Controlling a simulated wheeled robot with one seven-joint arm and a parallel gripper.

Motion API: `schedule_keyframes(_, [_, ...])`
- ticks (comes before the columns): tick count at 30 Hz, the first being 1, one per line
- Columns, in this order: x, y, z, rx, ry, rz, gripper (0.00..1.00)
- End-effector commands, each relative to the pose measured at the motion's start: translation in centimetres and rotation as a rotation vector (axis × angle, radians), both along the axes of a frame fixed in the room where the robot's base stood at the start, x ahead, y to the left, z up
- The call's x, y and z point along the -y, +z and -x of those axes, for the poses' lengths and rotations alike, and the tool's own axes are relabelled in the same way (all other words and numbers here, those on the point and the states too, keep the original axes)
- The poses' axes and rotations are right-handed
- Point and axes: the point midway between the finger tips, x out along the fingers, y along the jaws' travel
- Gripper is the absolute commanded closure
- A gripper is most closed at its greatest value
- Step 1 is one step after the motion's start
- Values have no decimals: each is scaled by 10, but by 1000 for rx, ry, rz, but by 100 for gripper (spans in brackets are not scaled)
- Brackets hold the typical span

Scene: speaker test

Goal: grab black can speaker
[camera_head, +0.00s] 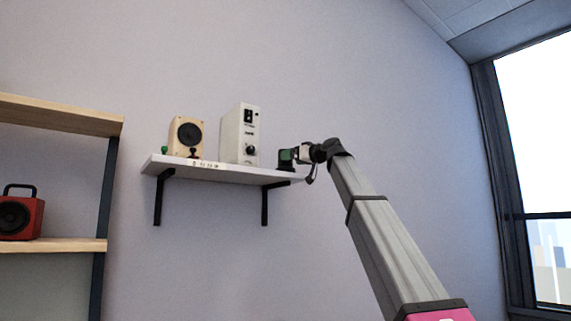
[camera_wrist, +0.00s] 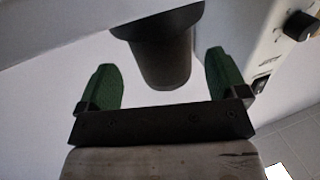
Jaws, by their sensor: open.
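The black can speaker (camera_wrist: 162,62) is a dark, rounded cylinder at the top middle of the wrist view. Its near end reaches into the gap between the green fingertips of my gripper (camera_wrist: 159,70). There is a visible gap on each side of it, and the fingers are spread wide. In the head view my gripper (camera_head: 289,156) is at the right end of the wall shelf (camera_head: 215,171). The dark speaker (camera_head: 284,164) is largely merged with the gripper there, so its outline is hard to tell.
A white box with knobs (camera_head: 240,134) stands left of my gripper; it also shows in the wrist view (camera_wrist: 285,40). A cream speaker (camera_head: 186,137) stands further left. A red speaker (camera_head: 20,217) sits on a wooden rack (camera_head: 60,113). Right of the shelf is bare wall.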

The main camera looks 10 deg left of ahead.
Motion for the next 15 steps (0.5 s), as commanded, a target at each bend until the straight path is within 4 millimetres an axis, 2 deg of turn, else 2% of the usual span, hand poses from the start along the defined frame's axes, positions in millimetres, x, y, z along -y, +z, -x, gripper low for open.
schedule_keyframes(3, [-19, 0, -6, 0, 2, -1, 8])
schedule_keyframes(7, [-33, 0, -13, -1, 2, 0, 8])
schedule_keyframes(15, [-37, -1, -14, -1, 0, 0, 8])
